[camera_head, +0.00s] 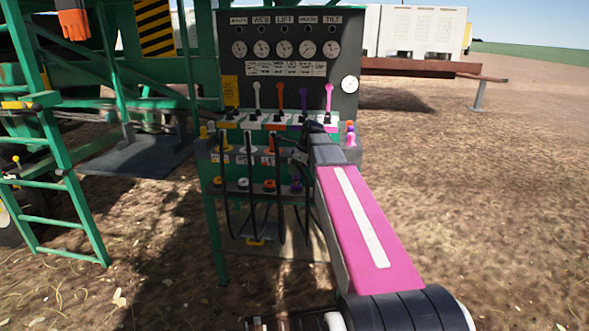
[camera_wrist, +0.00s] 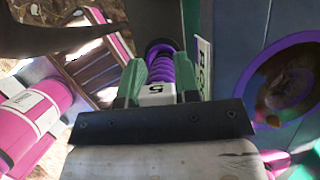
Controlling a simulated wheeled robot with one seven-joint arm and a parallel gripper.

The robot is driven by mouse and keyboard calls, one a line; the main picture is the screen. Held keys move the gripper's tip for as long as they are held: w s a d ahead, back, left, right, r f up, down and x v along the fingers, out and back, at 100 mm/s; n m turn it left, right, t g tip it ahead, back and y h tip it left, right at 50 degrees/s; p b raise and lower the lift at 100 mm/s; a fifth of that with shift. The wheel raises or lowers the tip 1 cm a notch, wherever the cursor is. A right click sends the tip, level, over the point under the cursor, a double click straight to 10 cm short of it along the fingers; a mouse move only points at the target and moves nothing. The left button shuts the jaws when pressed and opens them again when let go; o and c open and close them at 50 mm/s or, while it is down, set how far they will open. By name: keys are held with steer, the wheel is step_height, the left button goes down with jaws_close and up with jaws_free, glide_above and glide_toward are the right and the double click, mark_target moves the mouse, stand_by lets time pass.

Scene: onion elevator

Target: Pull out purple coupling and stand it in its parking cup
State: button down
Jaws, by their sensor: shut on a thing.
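In the wrist view my gripper (camera_wrist: 162,80) has its two green fingers closed on the purple coupling (camera_wrist: 184,72). Its ribbed purple body and a white block marked with a dark figure show between and beyond the fingers. A purple-rimmed round opening (camera_wrist: 258,84) with a dark, brownish inside lies to the right, apart from the coupling; I cannot tell whether it is the parking cup. In the head view my gripper (camera_head: 299,157) is at the right end of the hydraulic panel, largely hidden by my arm. A purple round fitting (camera_head: 296,186) sits below it in the lower row.
Yellow, white and orange couplings with black hoses (camera_head: 250,195) hang left of my gripper. Coloured levers (camera_head: 280,97) and gauges (camera_head: 284,48) stand above. A green ladder (camera_head: 60,160) is at the left. Open dirt ground (camera_head: 480,190) lies to the right.

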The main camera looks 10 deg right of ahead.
steer(key=shift+s+d+f, duration=0.1)
steer(key=shift+s+f, duration=0.3)
steer(key=shift+f, duration=0.25)
steer(key=shift+s+f, duration=0.35)
steer(key=shift+f, duration=0.3)
steer(key=c, duration=0.8)
jaws_free()
steer(key=shift+r, duration=0.1)
steer(key=shift+o, duration=0.2)
steer(key=shift+w+a+r+g, duration=0.2)
steer(key=shift+r+g, duration=0.1)
steer(key=shift+r, duration=0.35)
steer(key=shift+o, duration=0.9)
steer(key=shift+w+r, duration=0.15)
steer(key=shift+r, duration=0.65)
steer(key=shift+w+d+r, duration=0.1)
steer(key=shift+w+r, duration=0.05)
steer(key=shift+r, duration=0.8)
steer(key=shift+w+d+r, duration=0.1)
steer(key=shift+w+r, duration=0.05)
steer(key=shift+r, duration=0.75)
steer(key=shift+s, duration=0.1)
